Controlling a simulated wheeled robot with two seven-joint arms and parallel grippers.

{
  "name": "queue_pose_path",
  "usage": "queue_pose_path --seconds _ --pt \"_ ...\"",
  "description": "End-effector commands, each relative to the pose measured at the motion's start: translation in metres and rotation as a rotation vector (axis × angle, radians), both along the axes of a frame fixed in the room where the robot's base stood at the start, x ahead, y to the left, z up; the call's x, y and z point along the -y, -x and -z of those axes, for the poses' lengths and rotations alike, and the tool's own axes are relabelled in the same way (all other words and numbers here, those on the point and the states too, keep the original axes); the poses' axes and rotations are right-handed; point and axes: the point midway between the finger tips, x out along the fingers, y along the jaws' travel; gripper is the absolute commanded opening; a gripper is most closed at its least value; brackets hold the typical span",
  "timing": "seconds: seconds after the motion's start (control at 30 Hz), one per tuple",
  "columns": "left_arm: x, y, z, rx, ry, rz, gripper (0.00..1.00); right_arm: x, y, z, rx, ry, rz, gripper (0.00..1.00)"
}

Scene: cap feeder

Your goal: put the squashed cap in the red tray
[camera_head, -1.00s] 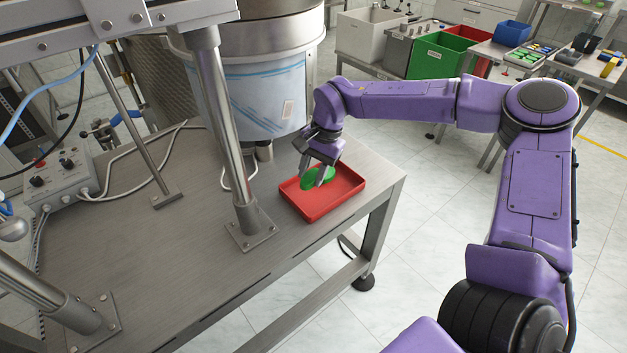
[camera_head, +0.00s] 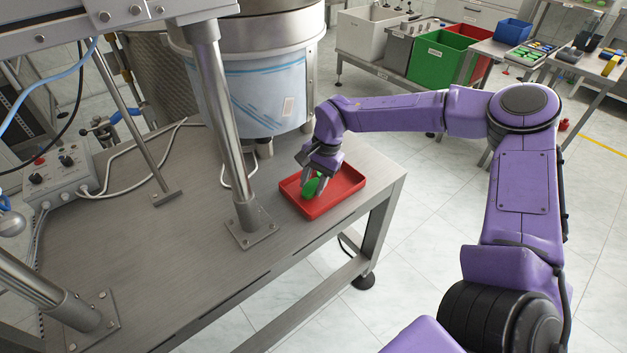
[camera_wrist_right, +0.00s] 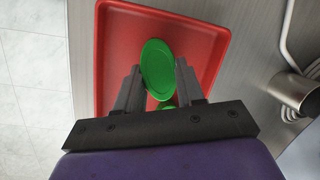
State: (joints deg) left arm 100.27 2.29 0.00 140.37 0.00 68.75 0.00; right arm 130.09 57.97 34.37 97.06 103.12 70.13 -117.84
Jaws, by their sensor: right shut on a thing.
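The squashed cap is green and oval; in the right wrist view the green cap (camera_wrist_right: 160,68) sits between the two fingers of my right gripper (camera_wrist_right: 160,84). The red tray (camera_wrist_right: 215,42) lies below and around it. In the head view my right gripper (camera_head: 314,187) points down into the red tray (camera_head: 348,180), shut on the green cap (camera_head: 309,187), which is partly hidden by the fingers. A further bit of green shows just below the cap in the wrist view; I cannot tell whether it is the same piece. My left gripper is not in view.
The tray stands near the right end of a metal table (camera_head: 180,255). A steel post (camera_head: 225,130) rises left of it, and a large bowl feeder (camera_head: 255,85) stands behind. A control box (camera_head: 60,175) is at far left. The table's left middle is clear.

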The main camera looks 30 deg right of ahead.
Motion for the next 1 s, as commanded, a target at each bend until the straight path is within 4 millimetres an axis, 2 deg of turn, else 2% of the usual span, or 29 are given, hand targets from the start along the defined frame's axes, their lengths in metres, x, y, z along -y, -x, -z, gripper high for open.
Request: queue_pose_path --seconds 0.03,0.1,0.37,0.47,0.57,0.8,1.0 --pt "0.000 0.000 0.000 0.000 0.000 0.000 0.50 0.000 0.000 -0.001 0.000 0.000 0.000 0.44" --pt "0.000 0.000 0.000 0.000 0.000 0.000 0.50 0.000 0.000 -0.001 0.000 0.000 0.000 0.64" --pt "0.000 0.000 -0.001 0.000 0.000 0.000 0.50 0.000 0.000 -0.001 0.000 0.000 0.000 0.64" --pt "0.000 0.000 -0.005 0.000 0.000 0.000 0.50 0.000 0.000 -0.010 0.001 0.000 0.000 0.64" --pt "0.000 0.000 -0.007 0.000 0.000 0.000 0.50 0.003 0.000 -0.028 0.004 -0.001 0.002 0.64" --pt "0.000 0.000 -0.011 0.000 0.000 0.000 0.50 0.020 0.004 -0.090 0.004 0.000 0.001 0.64" --pt "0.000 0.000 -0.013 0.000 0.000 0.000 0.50 0.029 0.007 -0.122 0.001 0.000 0.000 0.64"
